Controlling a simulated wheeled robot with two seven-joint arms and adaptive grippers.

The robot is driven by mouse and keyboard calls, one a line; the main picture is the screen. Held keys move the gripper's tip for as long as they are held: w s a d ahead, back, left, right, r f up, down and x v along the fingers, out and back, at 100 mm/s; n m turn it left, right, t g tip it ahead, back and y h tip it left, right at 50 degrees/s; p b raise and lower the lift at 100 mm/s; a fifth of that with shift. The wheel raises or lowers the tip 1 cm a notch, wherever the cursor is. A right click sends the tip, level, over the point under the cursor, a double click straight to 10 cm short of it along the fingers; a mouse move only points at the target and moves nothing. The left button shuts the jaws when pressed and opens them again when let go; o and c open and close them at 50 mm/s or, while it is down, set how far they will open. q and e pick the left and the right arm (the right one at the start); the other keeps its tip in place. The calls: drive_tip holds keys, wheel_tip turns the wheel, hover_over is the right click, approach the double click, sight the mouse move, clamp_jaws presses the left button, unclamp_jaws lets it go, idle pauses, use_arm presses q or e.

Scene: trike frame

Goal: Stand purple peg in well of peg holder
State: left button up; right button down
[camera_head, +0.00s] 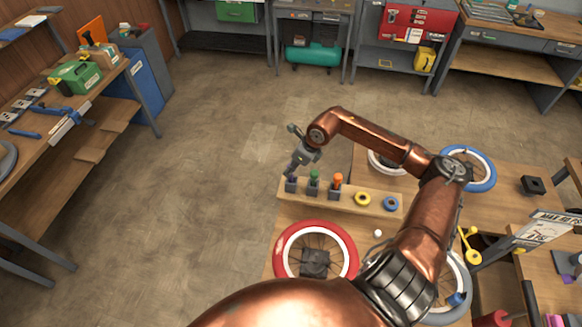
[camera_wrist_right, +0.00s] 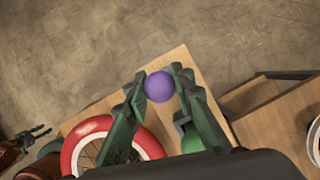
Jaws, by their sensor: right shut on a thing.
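The peg holder (camera_head: 350,201) is a long wooden block on the near table, with a row of grey wells at its left part. My right gripper (camera_head: 295,167) is shut on the purple peg (camera_head: 291,177), over the leftmost well. In the wrist view the peg's round purple top (camera_wrist_right: 159,87) sits between the two fingers (camera_wrist_right: 159,79). The peg's lower end is small and partly hidden; I cannot tell whether it is inside the well. My left gripper (camera_wrist_right: 32,135) appears only small at the wrist view's lower left, its jaws unclear.
A green peg (camera_head: 314,177) and an orange peg (camera_head: 337,179) stand in the neighbouring wells. A red-rimmed wheel (camera_head: 347,240) lies in front. Open floor is left of the table.

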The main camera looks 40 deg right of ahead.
drive_tip(key=shift+f+b, duration=0.55)
drive_tip(key=shift+f, duration=0.2)
drive_tip(key=c, duration=1.6)
unclamp_jaws()
drive_tip(key=v, duration=1.2)
drive_tip(key=shift+d, duration=0.1)
